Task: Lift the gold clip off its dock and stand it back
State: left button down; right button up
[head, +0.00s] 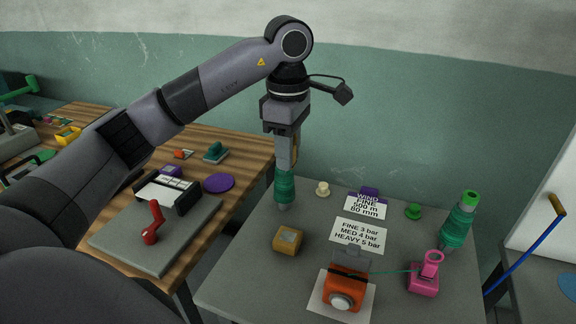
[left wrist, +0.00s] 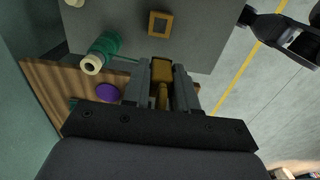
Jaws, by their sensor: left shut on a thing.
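My left gripper (head: 286,165) points down above the grey table, beside the upright teal spool (head: 285,188). In the left wrist view the gripper (left wrist: 163,72) is shut on the gold clip (left wrist: 162,74), which sits between its two fingers. Only a sliver of the clip (head: 296,146) shows in the head view. The gold dock (head: 288,246) stands on the table, nearer than the gripper. In the left wrist view the dock (left wrist: 153,24) is a square with a grey middle, apart from the clip.
On the grey table (head: 235,270) stand an orange box (head: 345,283), a pink fixture (head: 424,284) and a green-topped teal spool (head: 459,226). White cards (head: 360,236) lie in the middle. A wooden bench (head: 245,150) is at left. Clear table surrounds the dock.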

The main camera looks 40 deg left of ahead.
pick_arm(q)
jog(key=shift+r+p, duration=1.2)
jog(key=shift+r, duration=1.55)
jog(key=shift+f, duration=0.1)
notch_tip(320, 180, down, 5)
jog(key=b, duration=1)
send_over(288, 237)
notch_tip(288, 237, down, 6)
notch_tip(288, 237, down, 9)
jog(key=shift+a+r, duration=0.1)
jog(key=shift+r, duration=0.05)
notch_tip(288, 237, down, 5)
jog(key=shift+w, duration=0.1)
